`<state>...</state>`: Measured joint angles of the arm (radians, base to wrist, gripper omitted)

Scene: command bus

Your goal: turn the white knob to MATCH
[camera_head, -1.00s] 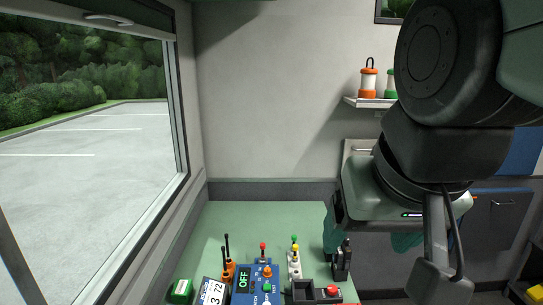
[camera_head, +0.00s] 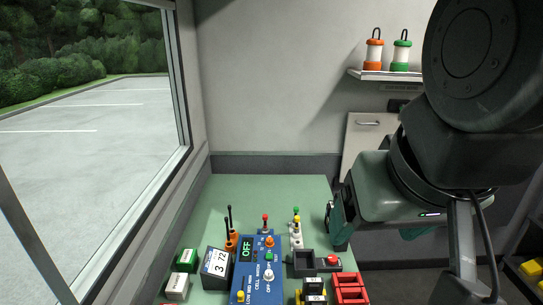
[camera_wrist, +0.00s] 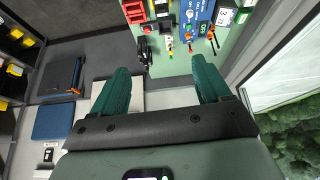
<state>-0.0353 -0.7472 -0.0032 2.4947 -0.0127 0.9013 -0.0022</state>
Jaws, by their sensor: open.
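The white knob (camera_head: 268,274) stands on the blue panel (camera_head: 255,291) at the bottom of the head view, below a green knob. Which way it points and the small labels are too small to read. The panel's display (camera_head: 247,248) reads OFF. The panel also shows at the top of the wrist view (camera_wrist: 199,14), upside down and cut by the edge. My gripper (camera_wrist: 162,75) is open and empty, with its two green fingers well apart. It is to the right of the panel and away from the knob.
A dark handset is near my gripper. The window is at left.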

